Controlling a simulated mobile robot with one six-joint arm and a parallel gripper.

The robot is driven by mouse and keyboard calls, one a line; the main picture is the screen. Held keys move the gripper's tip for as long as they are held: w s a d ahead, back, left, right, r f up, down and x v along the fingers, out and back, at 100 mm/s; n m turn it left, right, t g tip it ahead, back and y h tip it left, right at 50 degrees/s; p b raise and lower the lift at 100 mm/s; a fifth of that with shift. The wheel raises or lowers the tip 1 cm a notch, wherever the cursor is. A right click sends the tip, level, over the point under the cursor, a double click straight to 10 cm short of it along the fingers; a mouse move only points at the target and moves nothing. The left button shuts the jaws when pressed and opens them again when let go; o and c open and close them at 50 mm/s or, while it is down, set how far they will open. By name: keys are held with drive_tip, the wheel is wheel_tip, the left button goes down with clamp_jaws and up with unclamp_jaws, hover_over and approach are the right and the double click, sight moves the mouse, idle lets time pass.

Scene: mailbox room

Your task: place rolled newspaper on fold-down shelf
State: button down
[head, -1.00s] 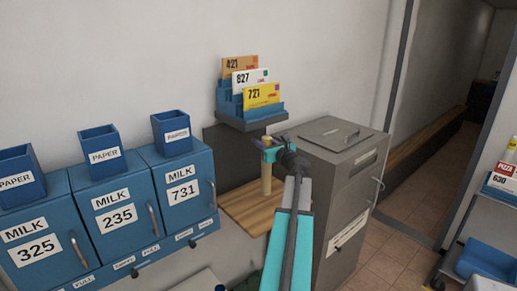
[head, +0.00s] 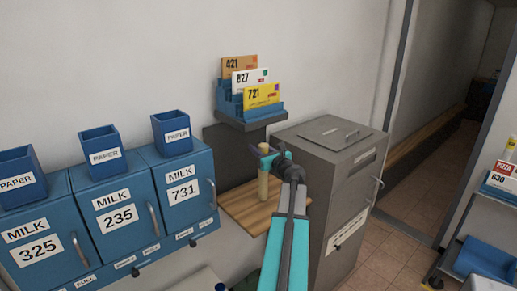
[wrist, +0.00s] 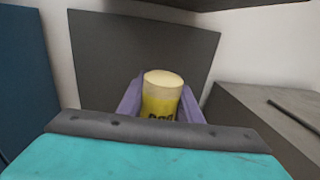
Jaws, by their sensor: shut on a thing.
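The rolled newspaper (head: 263,187) is a pale tan upright roll over the wooden fold-down shelf (head: 237,205). In the wrist view the roll (wrist: 162,90) shows its round top end and a yellow band with dark print, partly hidden. My gripper (head: 264,155) is shut on the roll near its upper end, with a purple finger on each side of it in the wrist view (wrist: 160,105). The roll's lower end is over the shelf's middle; I cannot tell whether it touches the board.
A dark panel (head: 226,150) stands behind the shelf. Above is a blue rack (head: 232,103) with numbered cards. A grey metal cabinet (head: 325,190) stands close on the right; blue milk boxes (head: 183,190) with paper holders are on the left.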

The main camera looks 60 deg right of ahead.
drive_tip(key=c, duration=1.3)
unclamp_jaws()
drive_tip(key=shift+f, duration=0.1)
drive_tip(key=shift+b+v, duration=1.15)
drive_tip(key=shift+v, duration=4.85)
